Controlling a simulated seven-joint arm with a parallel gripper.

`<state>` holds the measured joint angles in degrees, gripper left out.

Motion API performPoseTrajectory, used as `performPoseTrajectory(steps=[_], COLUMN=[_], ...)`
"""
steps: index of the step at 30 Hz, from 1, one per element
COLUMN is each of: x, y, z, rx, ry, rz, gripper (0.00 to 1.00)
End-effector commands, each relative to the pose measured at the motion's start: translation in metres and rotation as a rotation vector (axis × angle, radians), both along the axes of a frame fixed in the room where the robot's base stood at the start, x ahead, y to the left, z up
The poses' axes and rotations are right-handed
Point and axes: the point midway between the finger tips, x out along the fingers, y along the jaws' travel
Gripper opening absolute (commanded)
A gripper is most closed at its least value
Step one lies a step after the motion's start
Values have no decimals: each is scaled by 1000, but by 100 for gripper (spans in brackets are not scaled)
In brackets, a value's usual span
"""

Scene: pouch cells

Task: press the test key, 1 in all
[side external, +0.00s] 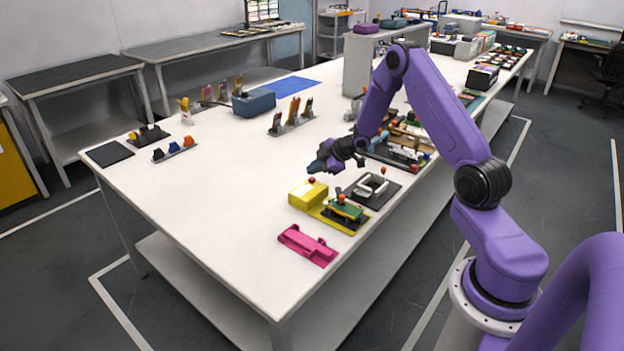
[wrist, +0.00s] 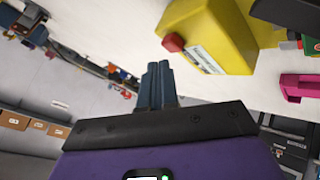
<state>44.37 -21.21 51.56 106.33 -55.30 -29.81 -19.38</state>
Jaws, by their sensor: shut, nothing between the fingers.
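A yellow box (side external: 306,197) stands near the front right edge of the white table, with a red key (side external: 311,180) on it. In the wrist view the yellow box (wrist: 208,35) shows close up, with the red key (wrist: 173,43) sticking out beside a white label. My gripper (side external: 316,168) is over the table, just above and beyond the yellow box in the side view. In the wrist view its blue fingers (wrist: 157,72) are together and empty. A gap shows between the fingertips and the red key; no contact is visible.
A pink part (side external: 307,246) lies in front of the box. A green board (side external: 344,211) on a dark and yellow base stands right beside it. A dark mat with a white handle-shaped part (side external: 371,187) is behind. The table's left front is clear.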

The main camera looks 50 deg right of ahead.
Motion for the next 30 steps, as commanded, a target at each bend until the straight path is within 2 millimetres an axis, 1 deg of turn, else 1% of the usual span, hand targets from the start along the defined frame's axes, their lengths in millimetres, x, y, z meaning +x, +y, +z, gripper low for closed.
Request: performPoseTrajectory(steps=[11,24,30], x=[0,1,0], y=[0,0,0], z=[4,40,51], rx=[-1,-1,-1], ry=[-2,-3,-1], rz=[1,1,0], gripper=[0,0,0])
